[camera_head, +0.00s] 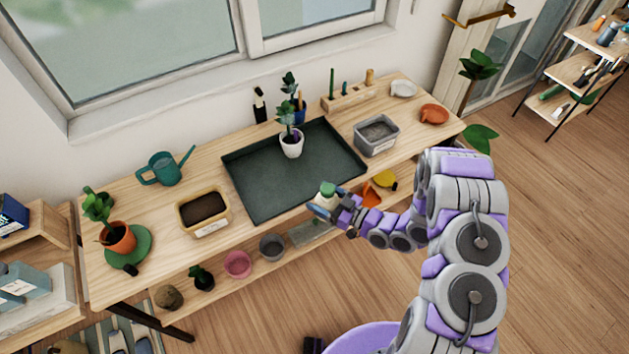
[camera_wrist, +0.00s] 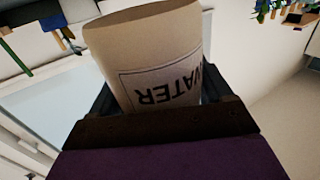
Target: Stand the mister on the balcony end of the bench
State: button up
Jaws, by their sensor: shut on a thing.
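The mister (camera_head: 327,197) is a small cream bottle with a green top, seen in the head view at the front edge of the bench (camera_head: 408,151). In the wrist view the mister (camera_wrist: 150,50) fills the upper middle, with a WATER label. My gripper (camera_head: 323,207) is shut on it. It looks about upright, and I cannot tell how high it is above the bench. The bench's right end, by the glass door, holds a terracotta-coloured dish (camera_head: 433,114) and a pale dish (camera_head: 403,89).
A dark green tray (camera_head: 262,185) with a potted plant (camera_head: 291,146) lies mid-bench. A grey bin (camera_head: 376,135) stands right of it. A yellow scoop (camera_head: 384,180) and an orange item (camera_head: 371,195) lie near my gripper. Bare wood shows at the bench's right front corner.

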jog(key=shift+w+a+f+b, duration=0.4)
jog(key=shift+w+a+f, duration=0.4)
jog(key=shift+w, duration=1.75)
jog(key=shift+w+a+f+b, duration=0.45)
jog(key=shift+w+a+f, duration=0.35)
jog(key=shift+w, duration=1.8)
jog(key=shift+w+a+f+b, duration=0.4)
jog(key=shift+w+a+f, duration=0.35)
jog(key=shift+w, duration=1.8)
jog(key=shift+f, duration=0.1)
jog(key=o, duration=1.3)
jog(key=shift+a, duration=0.1)
jog(key=v, duration=0.6)
jog(key=p+v, duration=0.1)
jog(key=v, duration=0.4)
jog(key=p+v, duration=0.1)
jog(key=v, duration=0.5)
jog(key=shift+w+d+f, duration=0.15)
jog(key=shift+w+d, duration=0.15)
jog(key=shift+d, duration=0.15)
